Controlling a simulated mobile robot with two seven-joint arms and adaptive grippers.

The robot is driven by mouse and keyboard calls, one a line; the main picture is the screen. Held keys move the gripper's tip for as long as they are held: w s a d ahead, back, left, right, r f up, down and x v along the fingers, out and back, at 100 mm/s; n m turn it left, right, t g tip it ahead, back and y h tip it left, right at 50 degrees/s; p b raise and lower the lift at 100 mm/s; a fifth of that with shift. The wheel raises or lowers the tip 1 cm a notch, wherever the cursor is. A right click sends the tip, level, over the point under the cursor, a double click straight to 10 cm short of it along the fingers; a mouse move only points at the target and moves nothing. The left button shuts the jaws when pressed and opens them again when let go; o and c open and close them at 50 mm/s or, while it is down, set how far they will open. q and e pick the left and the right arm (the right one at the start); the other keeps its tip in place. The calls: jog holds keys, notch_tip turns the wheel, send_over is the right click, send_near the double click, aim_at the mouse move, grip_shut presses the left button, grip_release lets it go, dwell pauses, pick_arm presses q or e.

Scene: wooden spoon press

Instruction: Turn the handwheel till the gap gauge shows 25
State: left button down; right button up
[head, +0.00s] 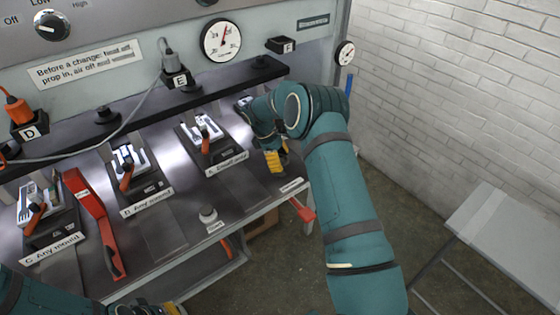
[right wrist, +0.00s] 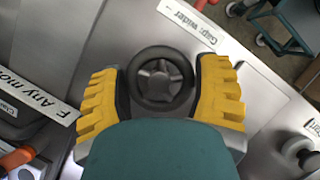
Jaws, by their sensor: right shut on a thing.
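The handwheel (right wrist: 161,79) is a dark round wheel with a star-shaped hub, on the grey bench top. My right gripper (right wrist: 162,86) has its yellow fingers on opposite sides of the rim, shut on it. In the head view my right gripper (head: 276,161) reaches down at the bench's right end, and the wheel is hidden there. A large white dial (head: 221,40) on the back panel has a red needle pointing up and slightly right; its figures are too small to read surely. My left gripper (head: 168,308) shows only partly at the bottom edge; its jaws cannot be judged.
A label reading "Gap: wider" (right wrist: 188,20) lies beside the wheel. Several mould stations with orange handles line the bench, with a red bar (head: 94,222) between two. A round knob (head: 208,214) stands near the front edge. A smaller dial (head: 345,53) is at right. A grey table (head: 505,232) stands apart.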

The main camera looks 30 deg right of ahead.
jog(key=m, duration=0.1)
jog(key=m+y, duration=0.1)
jog(key=m, duration=0.1)
jog(key=m+g+y, duration=0.1)
jog(key=m, duration=0.1)
jog(key=shift+a+f+b, duration=0.25)
jog(key=shift+a+b, duration=0.05)
jog(key=shift+a, duration=0.1)
jog(key=shift+w+a+r+m+y, duration=0.1)
jog(key=shift+m+y, duration=0.35)
jog(key=shift+m, duration=0.7)
jog(key=shift+a+r+m+y, duration=0.1)
jog(key=shift+m+y, duration=0.35)
jog(key=shift+m, duration=0.7)
jog(key=shift+c, duration=0.2)
jog(key=o, duration=1)
jog(key=shift+w+a, duration=0.1)
jog(key=shift+w, duration=0.05)
jog(key=shift+d+r, duration=0.1)
jog(key=shift+d, duration=0.15)
jog(key=shift+r, duration=0.15)
jog(key=shift+v, duration=3.55)
